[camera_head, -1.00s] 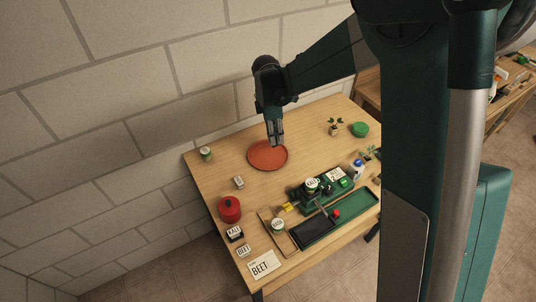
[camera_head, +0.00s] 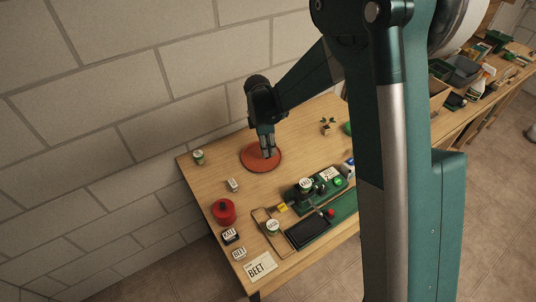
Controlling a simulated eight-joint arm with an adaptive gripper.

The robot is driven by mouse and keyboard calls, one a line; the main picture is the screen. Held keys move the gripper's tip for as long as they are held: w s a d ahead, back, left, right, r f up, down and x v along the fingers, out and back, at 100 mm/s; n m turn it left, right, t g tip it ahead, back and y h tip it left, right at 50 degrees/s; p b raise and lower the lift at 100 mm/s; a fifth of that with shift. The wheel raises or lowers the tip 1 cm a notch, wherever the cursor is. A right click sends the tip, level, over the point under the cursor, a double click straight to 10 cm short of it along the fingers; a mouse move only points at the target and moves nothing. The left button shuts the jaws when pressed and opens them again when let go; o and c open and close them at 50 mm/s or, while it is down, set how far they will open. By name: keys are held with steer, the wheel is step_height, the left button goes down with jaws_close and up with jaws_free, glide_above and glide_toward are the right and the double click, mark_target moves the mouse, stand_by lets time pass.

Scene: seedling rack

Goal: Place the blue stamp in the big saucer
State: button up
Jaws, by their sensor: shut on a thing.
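The big saucer, a round orange-red dish (camera_head: 247,156), lies flat on the far left part of the wooden table. My gripper (camera_head: 269,155) points down over the saucer's right half, with its fingertips low and close to the dish. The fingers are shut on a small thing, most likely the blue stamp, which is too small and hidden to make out. I cannot tell whether it touches the saucer. No other blue stamp shows clearly on the table.
A small tin (camera_head: 198,157) and a pale block (camera_head: 233,185) stand left of the saucer. A red pot (camera_head: 224,211) and label cards (camera_head: 260,267) are nearer. A green tray (camera_head: 343,206) lies at right. A seedling (camera_head: 327,127) stands behind. Table around the saucer is clear.

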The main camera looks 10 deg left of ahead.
steer(key=shift+f, duration=1.85)
steer(key=shift+f, duration=0.2)
steer(key=o, duration=0.9)
steer(key=shift+r, duration=0.25)
steer(key=r, duration=0.4)
steer(key=a+r, duration=0.1)
steer(key=r, duration=0.6)
steer(key=shift+s+a+r, duration=0.15)
steer(key=shift+s+r, duration=0.1)
steer(key=shift+r, duration=0.15)
